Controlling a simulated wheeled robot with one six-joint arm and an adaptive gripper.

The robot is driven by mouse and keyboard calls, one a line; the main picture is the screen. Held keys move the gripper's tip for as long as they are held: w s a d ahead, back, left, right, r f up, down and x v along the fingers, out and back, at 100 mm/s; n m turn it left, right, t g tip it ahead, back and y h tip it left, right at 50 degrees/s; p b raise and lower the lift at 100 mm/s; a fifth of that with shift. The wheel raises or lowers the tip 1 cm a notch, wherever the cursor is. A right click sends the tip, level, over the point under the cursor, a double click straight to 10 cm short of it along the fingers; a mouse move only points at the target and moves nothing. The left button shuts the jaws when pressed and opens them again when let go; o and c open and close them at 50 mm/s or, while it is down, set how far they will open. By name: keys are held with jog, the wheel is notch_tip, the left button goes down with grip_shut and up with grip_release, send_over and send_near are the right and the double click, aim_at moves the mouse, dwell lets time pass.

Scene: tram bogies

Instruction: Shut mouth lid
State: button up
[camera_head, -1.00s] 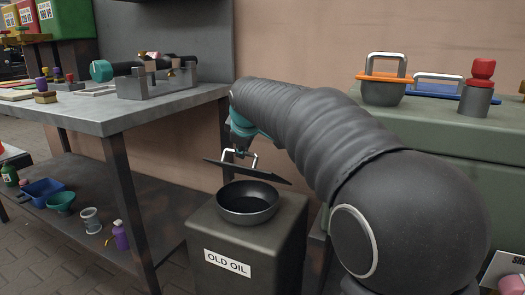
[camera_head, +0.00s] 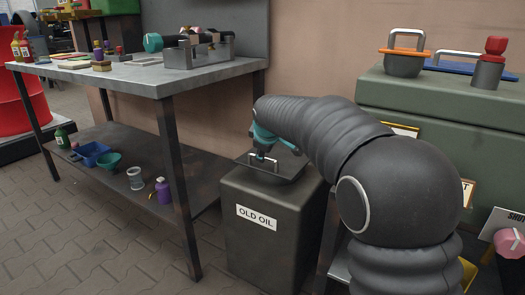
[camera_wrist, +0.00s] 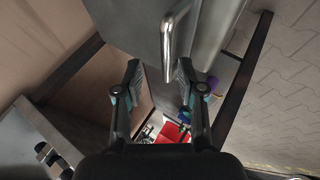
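The OLD OIL bin (camera_head: 262,245) stands in the middle of the head view. Its dark flat lid (camera_head: 285,168) lies over the mouth at the bin's top, looking level. The mouth's round bowl is hidden. The lid's pale bar handle (camera_head: 262,156) shows at my gripper (camera_head: 264,143), which is just above the lid. In the wrist view the handle (camera_wrist: 168,42) is a shiny bar beyond the fingertips, with the grey lid (camera_wrist: 128,25) beside it. My gripper (camera_wrist: 160,75) has its two fingers apart with a gap between them, and nothing is clasped.
A metal workbench (camera_head: 110,80) with a lower shelf stands at the left; a purple bottle (camera_head: 163,190) and bowls are on that shelf. A green cabinet (camera_head: 440,108) with a pot (camera_head: 403,63) on top is at the right. The paved floor (camera_head: 80,250) in front is clear.

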jog(key=v, duration=1.2)
jog(key=shift+m, duration=0.3)
jog(key=s+d+f+m+g+p, duration=0.1)
jog(key=s+d+f+m, duration=0.15)
jog(key=s+f, duration=0.2)
jog(key=s+d+f+m+g, duration=0.1)
jog(key=s+d+f+m, duration=0.15)
jog(key=s+f, duration=0.2)
jog(key=s+d+r+m+p, duration=0.1)
jog(key=s+d+m+p, duration=0.1)
jog(key=s+d, duration=0.3)
jog(key=s+d+r+m+h+p, duration=0.1)
jog(key=s+d+m+p, duration=0.2)
jog(key=s, duration=0.9)
jog(key=s+d+r+m+p, duration=0.1)
jog(key=s+d+m+p, duration=0.1)
jog(key=s+d, duration=0.6)
jog(key=shift+s+m+h+p, duration=0.35)
jog(key=shift+s+m, duration=0.2)
jog(key=shift+m, duration=0.25)
